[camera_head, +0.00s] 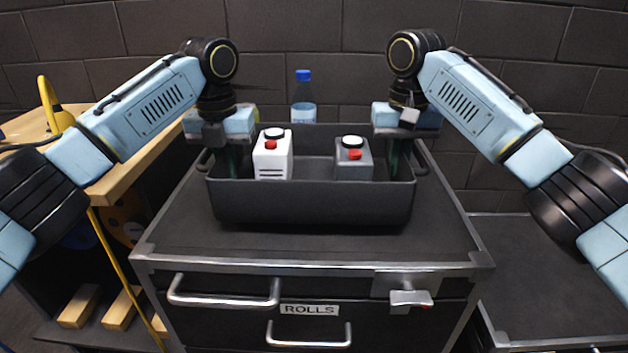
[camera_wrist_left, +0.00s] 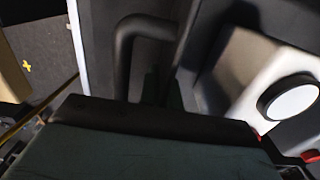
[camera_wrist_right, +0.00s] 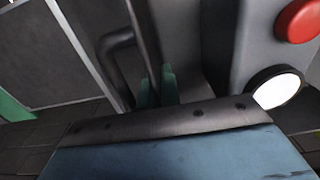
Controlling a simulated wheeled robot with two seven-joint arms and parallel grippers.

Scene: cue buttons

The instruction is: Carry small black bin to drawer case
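The small black bin (camera_head: 312,208) is upright over the top of the drawer case (camera_head: 185,235), which has a ROLLS label; I cannot tell whether it rests there or is just above it. A white container (camera_head: 272,160) and a grey container (camera_head: 353,163), each with a red button, stand in the bin. My left gripper (camera_head: 232,163) is at the bin's left side wall and my right gripper (camera_head: 399,160) at its right side wall. In the wrist views the green fingers (camera_wrist_left: 160,88) (camera_wrist_right: 156,90) sit close on both sides of the wall, beside the looped handles.
A bottle with a blue cap (camera_head: 303,100) stands behind the bin. A wooden bench (camera_head: 125,165) with a yellow item (camera_head: 57,112) is at the left. A lower dark surface (camera_head: 550,285) lies at the right. The case's front top strip is clear, with drawer handles (camera_head: 225,299) below.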

